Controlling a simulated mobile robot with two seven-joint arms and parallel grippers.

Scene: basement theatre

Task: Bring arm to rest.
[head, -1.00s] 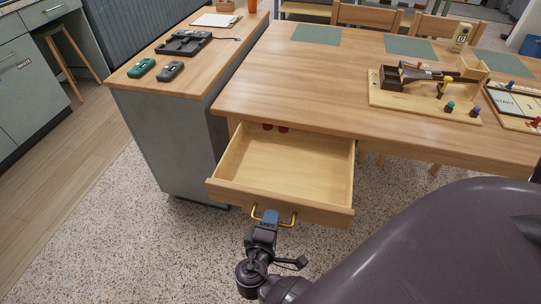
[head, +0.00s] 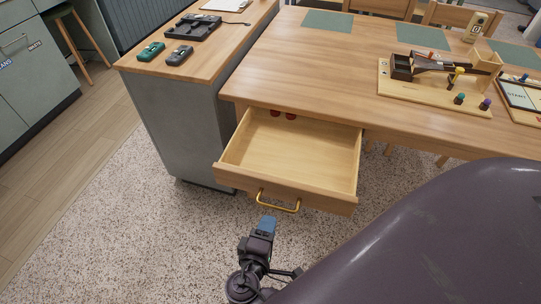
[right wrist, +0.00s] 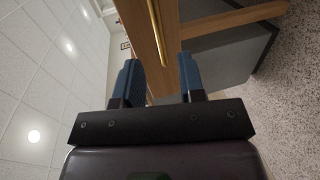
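My right gripper (head: 267,226) is just in front of the open wooden drawer (head: 292,150) under the table, apart from its brass handle (head: 278,203). In the right wrist view the two blue fingers of the right gripper (right wrist: 160,80) stand apart with nothing between them. The brass handle (right wrist: 156,30) shows beyond the fingertips there. The drawer is pulled well out, with small red things (head: 283,115) at its back, partly hidden under the tabletop. My left gripper is not in view.
The wooden table (head: 320,75) carries a wooden game set (head: 435,95) at right. A side counter (head: 140,62) at left holds a green controller (head: 151,51), a grey controller (head: 180,55) and a black tray (head: 192,27). The speckled floor (head: 130,240) in front is clear.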

